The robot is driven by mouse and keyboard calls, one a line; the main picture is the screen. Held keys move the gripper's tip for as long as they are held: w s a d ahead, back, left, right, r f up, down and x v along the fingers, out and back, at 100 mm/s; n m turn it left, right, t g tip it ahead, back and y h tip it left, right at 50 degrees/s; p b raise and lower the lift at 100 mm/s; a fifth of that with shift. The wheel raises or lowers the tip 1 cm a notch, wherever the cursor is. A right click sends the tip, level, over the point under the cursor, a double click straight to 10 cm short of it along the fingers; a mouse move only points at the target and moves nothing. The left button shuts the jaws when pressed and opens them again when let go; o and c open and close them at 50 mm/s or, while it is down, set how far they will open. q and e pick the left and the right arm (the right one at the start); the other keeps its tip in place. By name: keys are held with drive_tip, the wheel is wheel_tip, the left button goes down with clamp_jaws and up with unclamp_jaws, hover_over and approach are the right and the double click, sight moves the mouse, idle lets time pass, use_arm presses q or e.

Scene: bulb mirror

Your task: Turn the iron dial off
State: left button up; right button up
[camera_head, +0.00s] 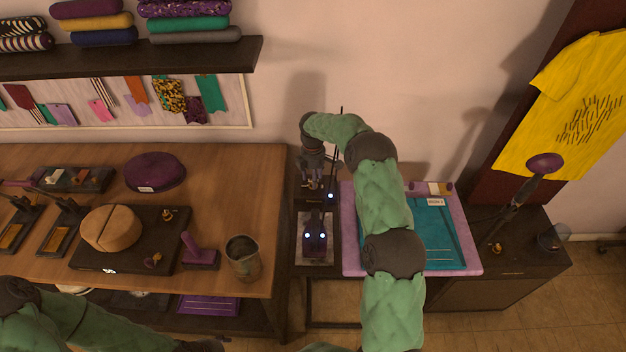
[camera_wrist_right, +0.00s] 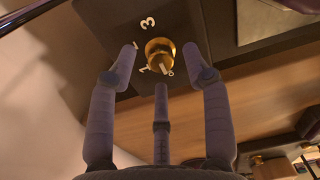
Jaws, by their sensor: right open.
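In the right wrist view, the brass iron dial (camera_wrist_right: 160,52) sits on a dark panel with white figures, including a 3 and a 1, around it. A pale pointer mark shows on its lower side. My right gripper (camera_wrist_right: 160,62) is open, with two fingertips on either side of the dial and the third finger below it. I cannot tell whether any finger touches it. In the head view, my right gripper (camera_head: 313,184) hangs over the dark stand behind the purple iron (camera_head: 315,236), and the dial is hidden there.
To the right is a pink-edged press board (camera_head: 460,255) beneath my right arm. A dark cabinet (camera_head: 535,250) stands beyond.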

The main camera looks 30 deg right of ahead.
wheel_tip(320, 180, up, 10)
drive_tip(key=shift+r, duration=0.25)
drive_tip(key=shift+f, duration=0.1)
idle(0.5)
